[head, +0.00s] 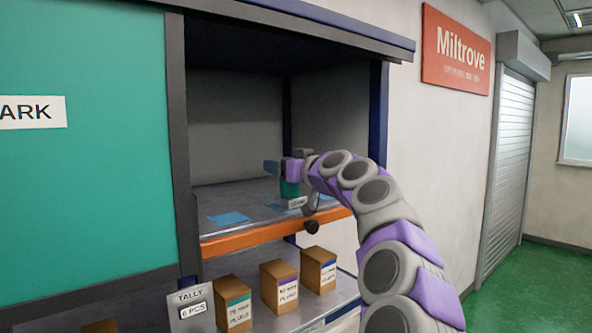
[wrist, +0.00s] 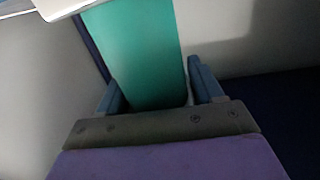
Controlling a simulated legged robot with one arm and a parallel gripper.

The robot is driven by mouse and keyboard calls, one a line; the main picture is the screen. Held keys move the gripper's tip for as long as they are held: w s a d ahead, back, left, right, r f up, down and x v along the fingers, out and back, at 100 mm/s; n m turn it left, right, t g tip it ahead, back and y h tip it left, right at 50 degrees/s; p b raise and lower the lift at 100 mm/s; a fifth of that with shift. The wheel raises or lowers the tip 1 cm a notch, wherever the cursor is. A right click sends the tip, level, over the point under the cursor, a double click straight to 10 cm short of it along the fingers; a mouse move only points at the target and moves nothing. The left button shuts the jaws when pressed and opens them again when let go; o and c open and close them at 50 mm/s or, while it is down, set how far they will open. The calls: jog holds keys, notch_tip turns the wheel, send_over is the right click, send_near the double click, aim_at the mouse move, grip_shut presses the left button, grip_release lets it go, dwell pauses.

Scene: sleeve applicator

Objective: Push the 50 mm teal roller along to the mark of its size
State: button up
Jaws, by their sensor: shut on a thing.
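The teal roller (head: 289,189) stands on the upper shelf inside the cabinet, towards the shelf's right end. A white label (head: 297,203) shows at its foot; I cannot read it. My gripper (head: 283,168) reaches in from the right, at the roller's upper part. In the wrist view the teal roller (wrist: 138,55) lies between the two blue fingers of my gripper (wrist: 158,90), which is shut on it.
The upper shelf has an orange front edge (head: 270,236). Several cardboard boxes of plugs (head: 280,287) stand on the shelf below. A tally sign (head: 192,305) is at the lower left. A teal sliding panel (head: 90,180) covers the left side. The shelf between patches and roller looks clear.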

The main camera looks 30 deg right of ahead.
jog(key=a, duration=0.2)
jog(key=shift+w+a+r, duration=0.1)
jog(key=shift+a+r, duration=0.05)
jog(key=shift+a, duration=0.2)
jog(key=shift+d, duration=0.95)
jog(key=o, duration=0.9)
jog(key=shift+d, duration=0.4)
jog(key=shift+o, duration=0.8)
jog(key=shift+d+f, duration=0.2)
jog(key=o, duration=0.3)
jog(key=shift+a, duration=0.4)
jog(key=shift+a+r, duration=0.2)
jog(key=shift+a, duration=0.75)
jog(key=shift+s+d+f, duration=0.1)
jog(key=shift+s+d, duration=0.1)
jog(key=shift+d, duration=0.35)
jog(key=s, duration=0.1)
jog(key=s+d, duration=0.1)
jog(key=s, duration=0.1)
jog(key=shift+b, duration=0.4)
jog(key=shift+s+a+b, duration=0.25)
jog(key=shift+s, duration=2.1)
jog(key=shift+s+a+b, duration=0.2)
jog(key=shift+s, duration=2.15)
jog(key=shift+s+a+b, duration=0.25)
jog(key=shift+s, duration=2.1)
